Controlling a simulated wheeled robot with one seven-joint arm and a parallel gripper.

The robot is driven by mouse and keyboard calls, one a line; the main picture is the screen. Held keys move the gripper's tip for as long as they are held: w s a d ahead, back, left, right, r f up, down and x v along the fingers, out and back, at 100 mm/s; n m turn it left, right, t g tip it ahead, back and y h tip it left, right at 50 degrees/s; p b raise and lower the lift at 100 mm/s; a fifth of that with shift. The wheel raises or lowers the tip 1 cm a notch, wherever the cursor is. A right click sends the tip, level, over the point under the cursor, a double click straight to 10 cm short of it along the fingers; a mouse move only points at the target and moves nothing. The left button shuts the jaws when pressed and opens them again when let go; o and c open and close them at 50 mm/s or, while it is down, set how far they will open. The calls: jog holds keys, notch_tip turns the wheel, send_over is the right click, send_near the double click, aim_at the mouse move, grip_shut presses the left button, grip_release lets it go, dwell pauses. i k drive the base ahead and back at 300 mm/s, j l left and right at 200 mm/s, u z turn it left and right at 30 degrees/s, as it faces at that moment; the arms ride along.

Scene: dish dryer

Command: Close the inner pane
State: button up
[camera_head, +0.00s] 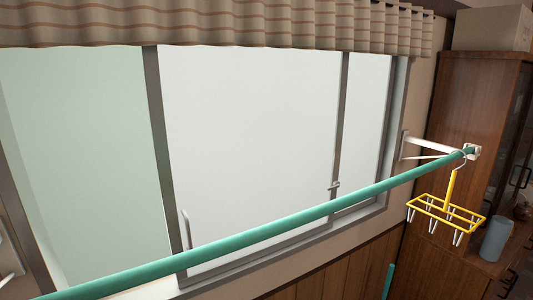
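A sliding window fills the middle of the head view. Its large inner pane (250,130) has a grey frame and pale, whitish glass, and stands in the middle and right of the opening. A white handle (187,229) sits low on its left side. A small latch (334,185) is on the upright bar at its right. A narrow pale section (367,105) shows right of that bar. The left part of the window (85,150) looks pale green; I cannot tell whether glass covers it. My gripper is not in view.
A teal pole (270,229) runs diagonally in front of the window to a white wall bracket (430,145). A yellow hanger with clips (447,210) hangs at its right end. A striped curtain valance (220,25) covers the top. A wooden cabinet (480,110) stands right.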

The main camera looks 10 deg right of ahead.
aim_at(244, 138)
jog(key=k+l+u, duration=0.25)
jog(key=u, duration=0.2)
jog(key=k+l+u, duration=0.15)
jog(key=k+u, duration=0.15)
jog(key=u, duration=0.15)
